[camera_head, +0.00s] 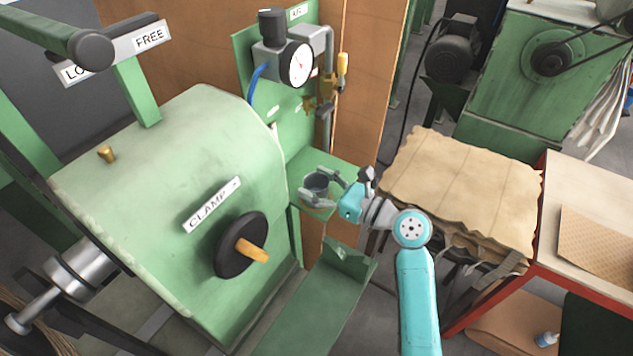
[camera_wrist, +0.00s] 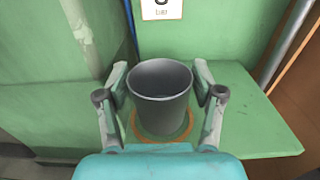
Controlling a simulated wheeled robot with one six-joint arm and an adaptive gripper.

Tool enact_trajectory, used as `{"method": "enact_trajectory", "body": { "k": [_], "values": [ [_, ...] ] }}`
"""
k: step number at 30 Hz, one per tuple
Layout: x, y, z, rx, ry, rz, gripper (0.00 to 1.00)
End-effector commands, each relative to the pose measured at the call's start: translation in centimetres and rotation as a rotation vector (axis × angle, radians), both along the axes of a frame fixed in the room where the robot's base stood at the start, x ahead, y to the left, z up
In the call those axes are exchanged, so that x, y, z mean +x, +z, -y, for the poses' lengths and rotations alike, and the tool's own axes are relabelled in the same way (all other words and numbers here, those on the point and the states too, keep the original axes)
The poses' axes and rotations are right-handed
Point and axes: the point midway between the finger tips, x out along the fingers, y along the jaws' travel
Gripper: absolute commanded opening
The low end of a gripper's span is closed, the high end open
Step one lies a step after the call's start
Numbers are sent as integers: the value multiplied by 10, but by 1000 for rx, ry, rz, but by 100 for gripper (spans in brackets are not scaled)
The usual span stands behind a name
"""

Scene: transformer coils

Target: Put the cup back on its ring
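The cup (camera_wrist: 161,98) is dark grey, upright and open at the top. In the wrist view it stands between my two fingers, over the orange-brown ring (camera_wrist: 187,128) on the green shelf (camera_wrist: 245,110). The ring shows around its base; whether the base rests fully on it is hard to tell. My gripper (camera_wrist: 160,82) has one finger on each side of the cup, with what look like narrow gaps. In the head view my gripper (camera_head: 325,184) reaches the shelf from the right, around the cup (camera_head: 317,181), partly hiding it.
A labelled green panel (camera_wrist: 225,35) rises behind the shelf, with a pressure gauge (camera_head: 297,64) and pipes above. The large green machine with a clamp knob (camera_head: 240,245) stands left. Stacked tan sheets (camera_head: 460,185) lie right of my arm. Bare shelf lies right of the cup.

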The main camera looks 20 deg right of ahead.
Motion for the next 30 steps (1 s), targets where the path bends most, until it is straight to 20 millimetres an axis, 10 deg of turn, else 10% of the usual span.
{"method": "enact_trajectory", "body": {
  "k": [14, 30],
  "values": [
    [-3, 3, 3, -1, -2, 0, 83],
    [-78, 3, 58, 1, -4, -1, 83]
  ]
}}
